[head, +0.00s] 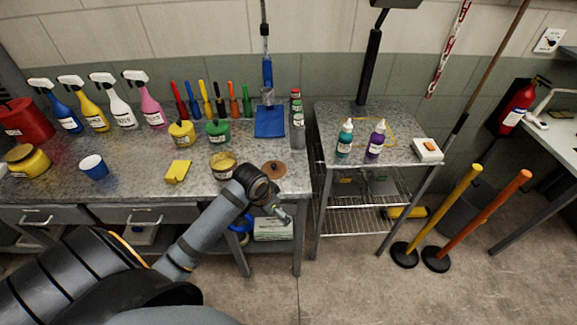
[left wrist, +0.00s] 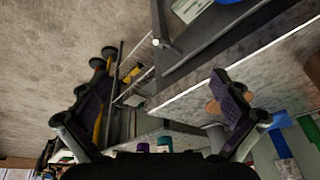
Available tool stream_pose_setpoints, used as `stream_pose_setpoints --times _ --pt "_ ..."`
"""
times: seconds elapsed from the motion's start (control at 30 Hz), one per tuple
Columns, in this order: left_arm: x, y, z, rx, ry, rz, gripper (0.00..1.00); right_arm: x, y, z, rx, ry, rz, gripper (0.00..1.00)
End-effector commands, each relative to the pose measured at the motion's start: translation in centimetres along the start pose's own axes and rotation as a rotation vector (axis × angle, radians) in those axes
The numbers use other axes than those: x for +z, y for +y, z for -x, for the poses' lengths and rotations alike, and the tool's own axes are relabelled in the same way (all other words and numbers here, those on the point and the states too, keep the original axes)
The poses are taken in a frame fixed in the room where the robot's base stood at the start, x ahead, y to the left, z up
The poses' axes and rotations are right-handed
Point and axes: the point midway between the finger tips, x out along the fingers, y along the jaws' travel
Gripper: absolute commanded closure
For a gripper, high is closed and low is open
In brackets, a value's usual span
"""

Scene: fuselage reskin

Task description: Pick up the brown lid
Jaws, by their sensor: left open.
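The brown lid (head: 274,169) is a flat round disc with a small knob. It lies on the grey speckled bench (head: 135,165) near its right front corner. My left gripper (head: 280,212) is just past the bench's front edge, nearer to me than the lid and apart from it. In the left wrist view my left gripper (left wrist: 158,112) is open, its fingers wide apart with nothing held. A brown patch, apparently the lid (left wrist: 213,106), shows there beside the right-hand finger, which partly hides it. My right gripper is not in view.
A yellow tub (head: 223,165) stands just left of the lid, and a yellow sponge (head: 178,171) lies farther left. A blue dustpan (head: 269,121) and small bottles (head: 298,130) stand behind the lid. A wire-shelf cart (head: 370,165) is to the right.

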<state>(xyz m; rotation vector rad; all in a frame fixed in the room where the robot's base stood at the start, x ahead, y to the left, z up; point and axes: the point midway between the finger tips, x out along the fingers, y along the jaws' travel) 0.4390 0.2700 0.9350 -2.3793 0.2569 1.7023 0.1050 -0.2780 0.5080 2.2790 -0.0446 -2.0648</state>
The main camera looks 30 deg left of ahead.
Motion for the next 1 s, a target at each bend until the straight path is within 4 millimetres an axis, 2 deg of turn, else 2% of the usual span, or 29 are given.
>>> stream_pose_setpoints --times 0.17,0.3,0.4,0.5,0.67,0.9,1.0 --pt "-4.2 -4.8 0.7 0.008 0.014 -0.009 0.00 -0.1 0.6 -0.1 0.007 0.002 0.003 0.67" --pt "-7.5 -9.0 2.5 0.021 0.033 0.006 0.00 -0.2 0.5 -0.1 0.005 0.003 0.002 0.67" --pt "-9.5 -11.9 4.2 0.032 0.052 0.025 0.00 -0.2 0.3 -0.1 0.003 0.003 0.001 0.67" --pt "-10.7 -13.7 5.5 0.042 0.067 0.042 0.00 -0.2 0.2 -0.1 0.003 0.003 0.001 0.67" --pt "-10.9 -14.1 5.6 0.049 0.071 0.047 0.00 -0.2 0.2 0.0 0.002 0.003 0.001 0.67" --pt "-11.3 -13.8 1.8 0.051 0.070 0.049 0.00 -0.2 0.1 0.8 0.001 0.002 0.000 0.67" --pt "-11.3 -13.8 0.7 0.049 0.070 0.047 0.00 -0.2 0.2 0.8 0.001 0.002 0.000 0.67"
